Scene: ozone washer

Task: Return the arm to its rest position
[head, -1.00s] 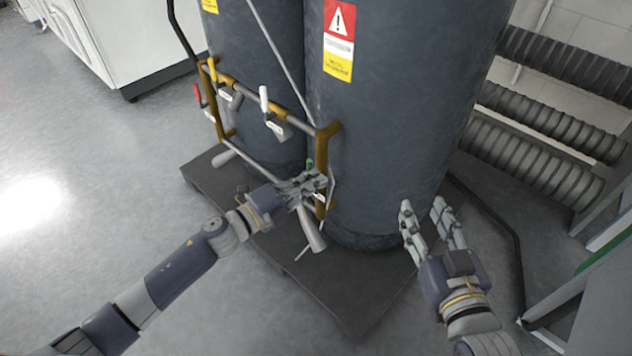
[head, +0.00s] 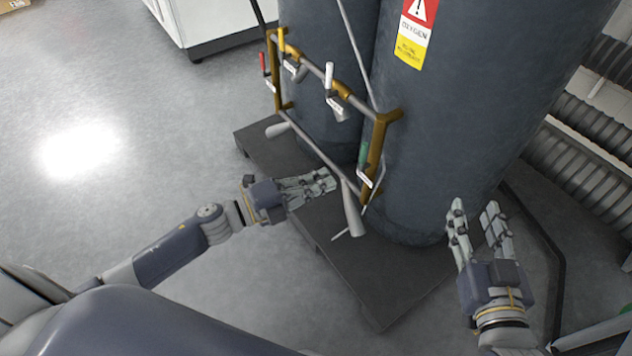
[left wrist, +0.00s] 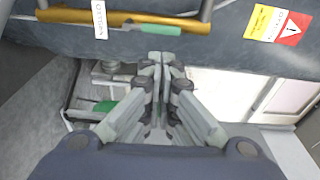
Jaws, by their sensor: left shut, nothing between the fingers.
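My left gripper (head: 330,180) is shut and empty, to the left of the brass-and-grey pipe frame on the tanks. In the left wrist view its fingertips (left wrist: 162,60) meet, just below the brass pipe (left wrist: 150,22) and a green valve handle (left wrist: 155,30) in the picture. That green handle (head: 363,153) also shows in the head view, at the right end of the frame. My right gripper (head: 474,208) is open and empty, its fingers apart, in front of the right tank.
Two tall dark tanks (head: 455,110) stand on a black platform (head: 375,290). A grey cone-shaped pipe end (head: 352,212) sticks out close to my left fingertips. Ribbed hoses (head: 585,150) lie at the right. The floor (head: 130,210) at the left is clear.

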